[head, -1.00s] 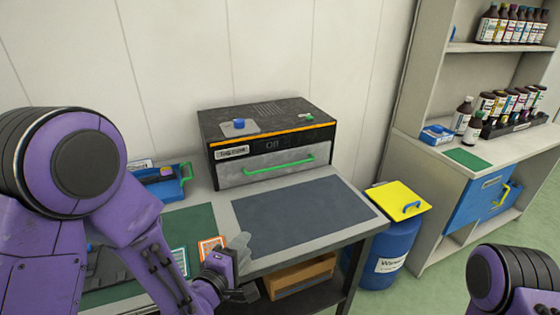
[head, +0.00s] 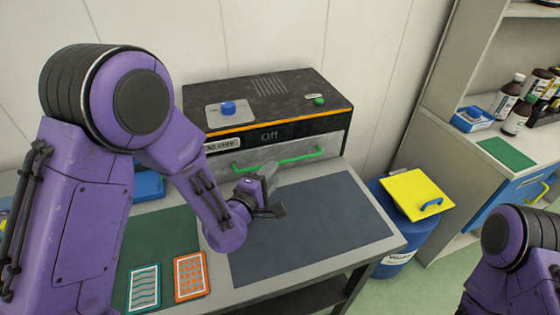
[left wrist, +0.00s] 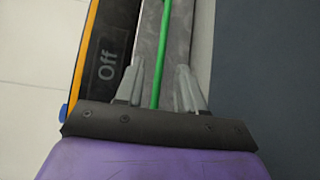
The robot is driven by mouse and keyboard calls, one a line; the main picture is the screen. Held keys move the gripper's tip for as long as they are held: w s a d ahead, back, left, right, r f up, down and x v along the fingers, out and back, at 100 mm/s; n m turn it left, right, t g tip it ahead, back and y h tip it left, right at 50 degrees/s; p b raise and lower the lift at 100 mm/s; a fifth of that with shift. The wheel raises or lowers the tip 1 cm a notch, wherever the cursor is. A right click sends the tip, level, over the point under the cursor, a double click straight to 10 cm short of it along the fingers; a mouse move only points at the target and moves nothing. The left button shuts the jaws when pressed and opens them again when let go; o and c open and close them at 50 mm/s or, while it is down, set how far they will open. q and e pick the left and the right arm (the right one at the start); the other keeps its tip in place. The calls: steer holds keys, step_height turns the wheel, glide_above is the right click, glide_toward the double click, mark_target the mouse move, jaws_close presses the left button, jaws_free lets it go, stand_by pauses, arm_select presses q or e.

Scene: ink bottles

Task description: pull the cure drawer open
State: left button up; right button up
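The cure unit (head: 265,103) is a black box with an orange stripe and a display reading "Off". Its grey drawer front (head: 335,143) looks flush with the box and carries a long green handle (head: 300,157). My left gripper (head: 271,178) is in front of the drawer and hides the handle's middle-left part in the head view. In the left wrist view the left gripper (left wrist: 158,88) is open, with the green handle (left wrist: 160,55) running between its two fingers and a gap on each side. My right gripper is out of view.
A dark mat (head: 320,225) lies bare on the bench before the unit. Two cards, teal-edged (head: 144,288) and orange-edged (head: 190,275), lie to its left. A blue barrel with a yellow lid (head: 416,195) stands right of the bench, near a shelf with bottles (head: 508,95).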

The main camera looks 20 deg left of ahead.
mark_target(282, 163)
arm_select(q)
steer(key=x, duration=0.5)
steer(key=shift+w+f+p, duration=0.15)
steer(key=shift+w+p, duration=0.05)
steer(key=shift+p, duration=0.15)
steer(key=shift+c, duration=0.3)
